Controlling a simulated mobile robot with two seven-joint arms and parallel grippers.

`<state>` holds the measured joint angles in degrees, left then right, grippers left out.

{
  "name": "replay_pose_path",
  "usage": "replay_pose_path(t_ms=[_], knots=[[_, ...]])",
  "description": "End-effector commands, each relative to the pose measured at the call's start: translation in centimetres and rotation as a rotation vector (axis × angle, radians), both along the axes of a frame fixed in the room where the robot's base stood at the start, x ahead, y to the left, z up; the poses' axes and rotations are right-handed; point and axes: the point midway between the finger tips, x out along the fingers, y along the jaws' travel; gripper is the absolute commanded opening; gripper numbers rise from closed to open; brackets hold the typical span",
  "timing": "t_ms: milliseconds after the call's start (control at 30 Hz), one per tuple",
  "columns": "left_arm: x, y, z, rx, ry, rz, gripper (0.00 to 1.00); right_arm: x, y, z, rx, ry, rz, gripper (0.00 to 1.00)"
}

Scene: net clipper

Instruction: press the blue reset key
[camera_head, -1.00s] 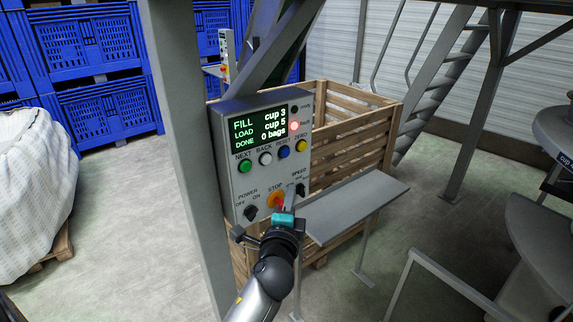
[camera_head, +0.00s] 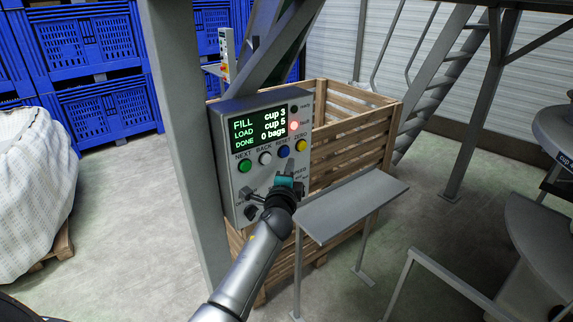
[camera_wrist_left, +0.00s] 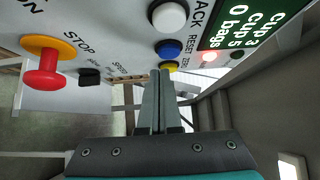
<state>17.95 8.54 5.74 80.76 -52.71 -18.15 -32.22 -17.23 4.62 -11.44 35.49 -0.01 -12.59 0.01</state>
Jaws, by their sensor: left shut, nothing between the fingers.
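The blue reset key (camera_head: 284,151) is in the row of round keys on the grey control box, under the RESET label. It also shows in the left wrist view (camera_wrist_left: 169,49), just beyond my fingertips. My left gripper (camera_head: 288,172) is shut and empty, just below the blue key in the head view. In the left wrist view its closed fingers (camera_wrist_left: 160,74) point toward the panel and partly cover the yellow zero key (camera_wrist_left: 169,67). I cannot tell whether the tips touch the panel. My right gripper is not in view.
The green next key (camera_head: 245,166) and white back key (camera_head: 265,158) are left of the blue key. The red stop button (camera_wrist_left: 43,79) shows in the wrist view. A grey shelf (camera_head: 352,205) juts out right of the box, before a wooden crate (camera_head: 350,140).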

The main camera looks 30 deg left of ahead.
Motion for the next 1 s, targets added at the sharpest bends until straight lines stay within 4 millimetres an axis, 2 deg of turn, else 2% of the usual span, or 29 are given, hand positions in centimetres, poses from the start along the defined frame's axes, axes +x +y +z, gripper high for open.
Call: replay_pose_path(t_ms=[200, 567, 800, 1000], knots=[[0.6, 1.3, 0.0, 0.0, 0.0, 0.0, 0.0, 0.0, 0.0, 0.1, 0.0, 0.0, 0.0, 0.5], [0.6, 1.5, 0.0, 0.0, 0.0, -0.001, 0.0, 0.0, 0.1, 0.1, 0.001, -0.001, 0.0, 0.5], [1.3, 3.2, 0.0, 0.003, -0.001, 0.0, 0.0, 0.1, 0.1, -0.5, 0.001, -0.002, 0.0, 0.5], [1.3, 3.5, 0.2, 0.002, -0.002, 0.007, 0.0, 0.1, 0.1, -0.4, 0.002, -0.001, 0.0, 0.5]])
